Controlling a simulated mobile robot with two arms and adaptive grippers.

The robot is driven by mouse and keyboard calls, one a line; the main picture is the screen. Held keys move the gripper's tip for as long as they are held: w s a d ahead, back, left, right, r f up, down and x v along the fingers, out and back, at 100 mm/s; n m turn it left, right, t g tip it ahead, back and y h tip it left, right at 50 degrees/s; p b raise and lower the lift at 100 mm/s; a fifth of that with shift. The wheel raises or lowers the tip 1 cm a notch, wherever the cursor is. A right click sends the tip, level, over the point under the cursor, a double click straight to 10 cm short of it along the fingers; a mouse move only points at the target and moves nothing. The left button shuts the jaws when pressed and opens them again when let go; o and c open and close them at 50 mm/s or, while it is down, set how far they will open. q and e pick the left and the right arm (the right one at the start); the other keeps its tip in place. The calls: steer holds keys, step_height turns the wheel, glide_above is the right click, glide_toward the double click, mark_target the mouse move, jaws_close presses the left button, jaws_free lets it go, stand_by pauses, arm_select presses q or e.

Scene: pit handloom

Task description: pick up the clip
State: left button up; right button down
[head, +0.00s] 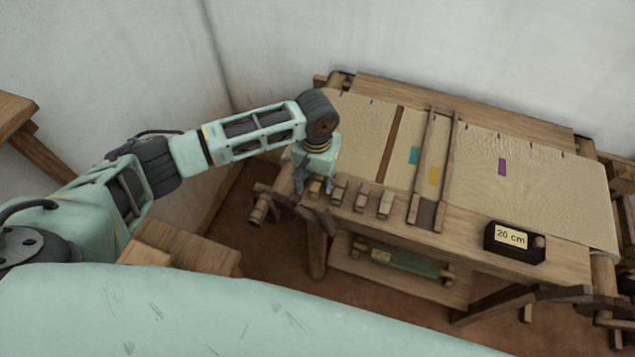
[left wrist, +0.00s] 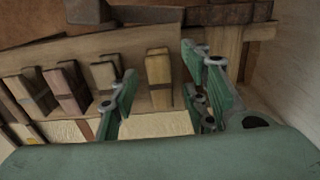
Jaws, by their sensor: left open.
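Several small wooden clips stand in a row along the front edge of the loom. The lightest, yellowish clip (left wrist: 158,68) is at the right end of the row in the left wrist view, and it partly shows in the head view (head: 317,186). My left gripper (head: 314,188) is at the left end of the row, fingers down. In the left wrist view its fingers (left wrist: 161,82) stand apart on either side of the yellowish clip, with gaps visible. I cannot tell how high the fingertips are above the wood. My right gripper is not in view.
Other clips (head: 361,196) stand close beside the gripper. The loom's cloth (head: 530,190) carries coloured patches and crossbars. A black box marked "20 cm" (head: 514,242) sits at the front right. A wooden bench (head: 180,248) stands near my left arm.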

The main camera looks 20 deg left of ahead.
arm_select(q)
steer(key=c, duration=0.3)
jaws_close()
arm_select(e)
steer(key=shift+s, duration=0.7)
